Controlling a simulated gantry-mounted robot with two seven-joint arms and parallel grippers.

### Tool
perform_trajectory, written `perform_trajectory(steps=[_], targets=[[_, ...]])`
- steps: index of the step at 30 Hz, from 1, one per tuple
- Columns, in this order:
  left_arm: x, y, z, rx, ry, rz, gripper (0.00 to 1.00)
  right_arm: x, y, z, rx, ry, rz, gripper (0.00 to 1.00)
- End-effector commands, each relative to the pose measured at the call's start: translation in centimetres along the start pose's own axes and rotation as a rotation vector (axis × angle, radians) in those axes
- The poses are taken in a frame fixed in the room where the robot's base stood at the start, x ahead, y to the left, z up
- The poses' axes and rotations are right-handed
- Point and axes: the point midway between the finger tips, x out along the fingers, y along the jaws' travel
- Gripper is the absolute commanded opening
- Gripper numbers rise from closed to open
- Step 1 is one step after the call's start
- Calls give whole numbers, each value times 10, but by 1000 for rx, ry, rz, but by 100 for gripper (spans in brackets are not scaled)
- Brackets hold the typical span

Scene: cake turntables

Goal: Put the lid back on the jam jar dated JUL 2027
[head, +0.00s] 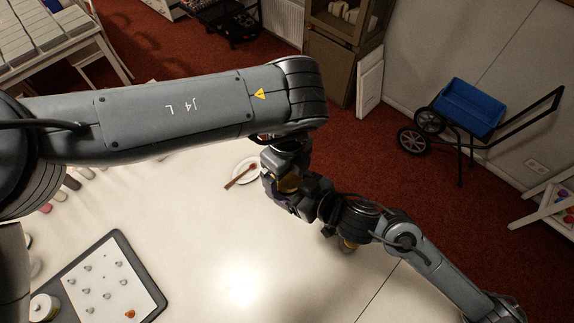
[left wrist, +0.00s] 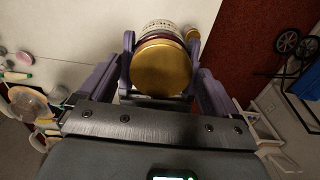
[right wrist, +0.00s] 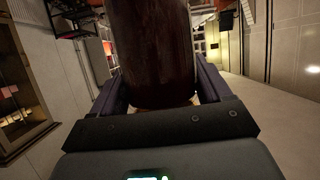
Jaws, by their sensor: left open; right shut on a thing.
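In the left wrist view a round gold lid (left wrist: 160,68) faces me between the spread purple fingers of my left gripper (left wrist: 160,75). Behind it show a dark red band and a pale patterned part of a jar (left wrist: 158,28). I cannot tell whether the lid is seated on it. My right gripper (right wrist: 163,85) is shut on a dark red jam jar (right wrist: 155,45), which fills much of its view. In the head view both grippers meet above the table, and a gold patch (head: 289,184) shows there. I cannot read any date.
Another gold-topped jar (head: 348,245) stands on the table beneath my right arm. A plate (head: 247,178) with a wooden spoon (head: 238,176) lies beside the grippers. A dark-edged tray (head: 92,238) with small items is at lower left. The white table's front middle is clear.

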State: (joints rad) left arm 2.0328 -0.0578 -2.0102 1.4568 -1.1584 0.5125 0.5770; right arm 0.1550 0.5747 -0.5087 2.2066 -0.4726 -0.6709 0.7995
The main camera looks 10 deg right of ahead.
Motion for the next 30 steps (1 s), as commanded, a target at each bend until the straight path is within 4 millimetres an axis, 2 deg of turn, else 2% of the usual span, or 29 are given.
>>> perform_trajectory(steps=[7,18,23,30], targets=[[0,0,0,1,0,0,93,0,0,-2,0,5,0,0],[0,0,0,1,0,0,36,0,0,-2,0,5,1,0],[0,0,0,59,0,1,35,0,1,-2,1,5,1,0],[0,0,0,428,-1,2,35,0,1,-2,1,4,2,0]])
